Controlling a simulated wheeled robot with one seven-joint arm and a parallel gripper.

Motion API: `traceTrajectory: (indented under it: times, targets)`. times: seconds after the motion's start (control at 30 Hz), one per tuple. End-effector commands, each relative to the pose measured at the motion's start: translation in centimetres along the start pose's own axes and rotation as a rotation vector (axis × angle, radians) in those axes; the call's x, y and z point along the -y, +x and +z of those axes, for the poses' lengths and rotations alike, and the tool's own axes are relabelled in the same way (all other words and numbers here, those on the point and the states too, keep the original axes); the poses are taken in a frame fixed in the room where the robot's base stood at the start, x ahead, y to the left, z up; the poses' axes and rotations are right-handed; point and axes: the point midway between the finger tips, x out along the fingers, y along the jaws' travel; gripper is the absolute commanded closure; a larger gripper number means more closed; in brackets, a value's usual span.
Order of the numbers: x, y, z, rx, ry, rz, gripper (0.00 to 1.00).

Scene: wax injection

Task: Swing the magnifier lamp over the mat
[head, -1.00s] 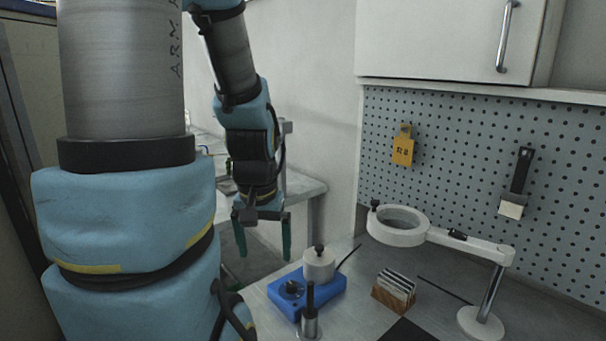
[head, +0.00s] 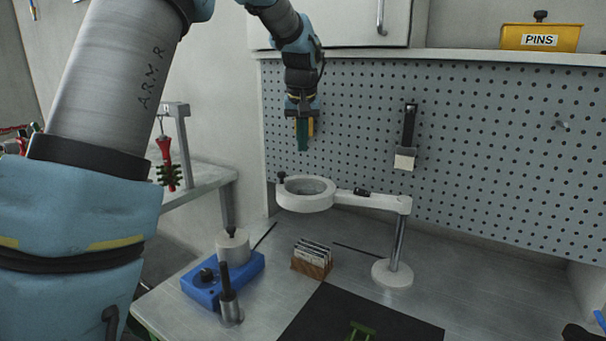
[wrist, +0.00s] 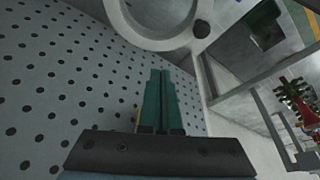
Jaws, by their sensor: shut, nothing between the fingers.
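The magnifier lamp (head: 388,200) has a white ring head on a white arm. Its post rises from a round base on the bench at the right, and the ring hangs to the left of the post. A small dark knob (head: 282,176) stands on the ring's left edge. The ring (wrist: 158,40) also shows at the top of the wrist view. The black mat (head: 362,318) lies on the bench at the front, partly cut off by the frame. My gripper (head: 303,148) is shut and empty, pointing down above the ring, apart from it. Its teal fingers (wrist: 160,75) lie together in the wrist view.
A blue device (head: 205,290) with a white pot (head: 232,243) stands at the bench's left. A wooden card holder (head: 312,268) sits behind the mat. A pegboard (head: 470,160) with a hanging brush (head: 406,140) closes the back. A green item (head: 362,330) lies on the mat.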

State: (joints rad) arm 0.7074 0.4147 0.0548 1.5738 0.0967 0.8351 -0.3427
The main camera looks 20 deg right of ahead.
Motion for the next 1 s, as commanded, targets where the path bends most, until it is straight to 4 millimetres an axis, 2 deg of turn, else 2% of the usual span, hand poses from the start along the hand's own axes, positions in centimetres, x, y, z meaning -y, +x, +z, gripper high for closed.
traceTrajectory:
  times: [0.17,0.5,0.63,0.8,1.0]
  targets:
    - [-0.3,1.2,-0.2,0.000,0.001,-0.001,1.00]
    - [-0.2,7.0,-0.2,0.001,0.002,0.000,1.00]
    - [-0.2,8.7,-0.2,-0.001,0.002,0.001,1.00]
    - [-0.2,9.7,-0.2,-0.003,0.002,0.002,1.00]
    - [-0.2,9.9,-0.2,-0.003,0.001,0.002,1.00]
